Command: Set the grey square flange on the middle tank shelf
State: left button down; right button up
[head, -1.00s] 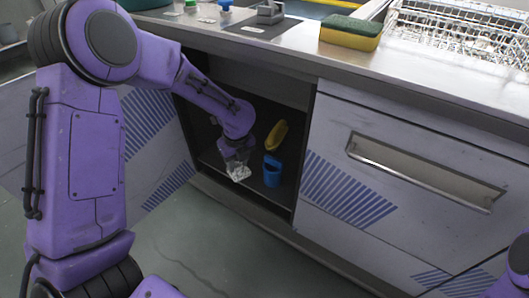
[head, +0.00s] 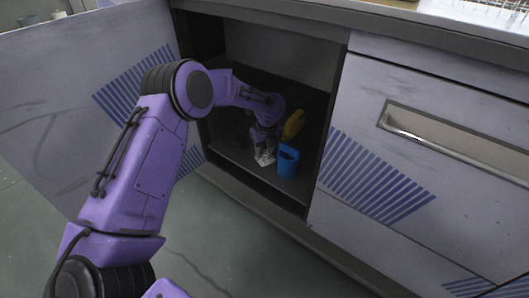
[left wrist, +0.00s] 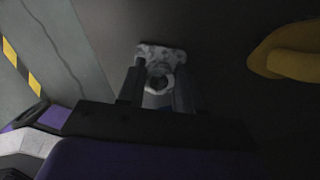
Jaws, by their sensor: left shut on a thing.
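The grey square flange (head: 264,158) is a pale, worn plate with a round hub, inside the open cabinet bay. My left gripper (head: 265,143) reaches into the bay from the left and is shut on it. In the left wrist view the flange (left wrist: 160,58) sits between the fingers (left wrist: 158,90), its square plate facing away from the gripper. The dark shelf (head: 230,150) is the floor of the bay. The flange is low over it or on it; I cannot tell whether they touch. My right gripper is out of view.
A blue container (head: 287,162) stands just right of the flange, with a yellow object (head: 293,124) behind it, also at right in the left wrist view (left wrist: 292,50). An open door (head: 90,95) is at left, a closed drawer front (head: 420,150) at right.

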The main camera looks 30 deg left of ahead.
aim_at(267, 154)
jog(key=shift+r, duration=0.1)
pick_arm(q)
jog(key=c, duration=0.8)
grip_release()
jog(key=shift+f, duration=0.1)
jog(key=shift+o, duration=0.2)
notch_tip(267, 154, up, 12)
jog(key=d+p, duration=0.1)
jog(key=p, duration=0.4)
jog(key=shift+s+d, duration=0.25)
jog(key=shift+s, duration=0.15)
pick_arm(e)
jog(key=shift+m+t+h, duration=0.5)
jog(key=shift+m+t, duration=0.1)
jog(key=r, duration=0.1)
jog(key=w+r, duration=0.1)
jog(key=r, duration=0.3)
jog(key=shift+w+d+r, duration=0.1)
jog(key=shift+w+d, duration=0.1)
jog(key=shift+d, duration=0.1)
